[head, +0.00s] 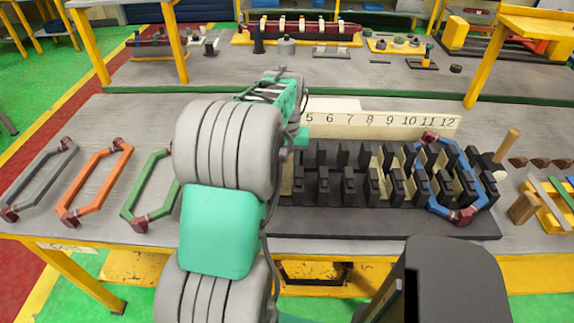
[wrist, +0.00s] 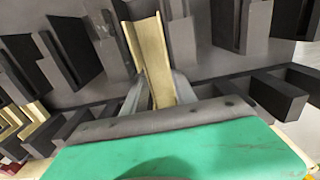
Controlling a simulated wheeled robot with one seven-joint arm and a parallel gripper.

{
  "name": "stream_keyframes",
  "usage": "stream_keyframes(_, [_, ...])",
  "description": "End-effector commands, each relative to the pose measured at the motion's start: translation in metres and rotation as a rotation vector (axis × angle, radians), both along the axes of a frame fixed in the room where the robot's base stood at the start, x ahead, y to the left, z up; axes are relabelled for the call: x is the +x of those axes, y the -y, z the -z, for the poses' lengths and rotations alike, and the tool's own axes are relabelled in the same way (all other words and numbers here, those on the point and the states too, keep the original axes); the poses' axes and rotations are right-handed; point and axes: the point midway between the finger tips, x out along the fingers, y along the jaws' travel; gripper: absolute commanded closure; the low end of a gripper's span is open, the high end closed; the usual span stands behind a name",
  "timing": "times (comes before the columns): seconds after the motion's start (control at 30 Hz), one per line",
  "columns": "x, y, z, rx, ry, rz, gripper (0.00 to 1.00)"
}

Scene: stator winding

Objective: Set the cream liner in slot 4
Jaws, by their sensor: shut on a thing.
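The cream liner (wrist: 152,58) is a folded channel. In the wrist view my gripper (wrist: 153,97) is shut on its near end, one grey finger on each side. The liner points away from the gripper among the black stator teeth (wrist: 68,62); I cannot tell how deep it sits or whether it touches them. In the head view the black slotted stator (head: 330,220) lies on the bench, with a cream number strip (head: 385,122) behind it showing 5 to 12. My arm hides slot 4, the gripper and the held liner there.
A blue coil (head: 430,185) and several cream liners (head: 388,160) sit at the stator's right end. Grey (head: 38,178), orange (head: 92,178) and green (head: 150,182) coils lie at left. A wooden-handled tool (head: 507,146) and wooden block (head: 523,208) are at right.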

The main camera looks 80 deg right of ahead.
Motion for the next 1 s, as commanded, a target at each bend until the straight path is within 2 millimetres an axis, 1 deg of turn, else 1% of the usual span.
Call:
stream_keyframes(0.4, [0.0000, 0.0000, 0.0069, 0.000, 0.000, 0.000, 0.89])
stream_keyframes(0.7, [0.0000, 0.0000, 0.0074, 0.000, 0.000, 0.000, 0.89])
stream_keyframes(0.73, [0.0000, 0.0000, 0.0074, 0.000, 0.000, 0.000, 0.65])
stream_keyframes(1.0, [0.0000, 0.0000, 0.0074, 0.000, 0.000, 0.000, 0.43])
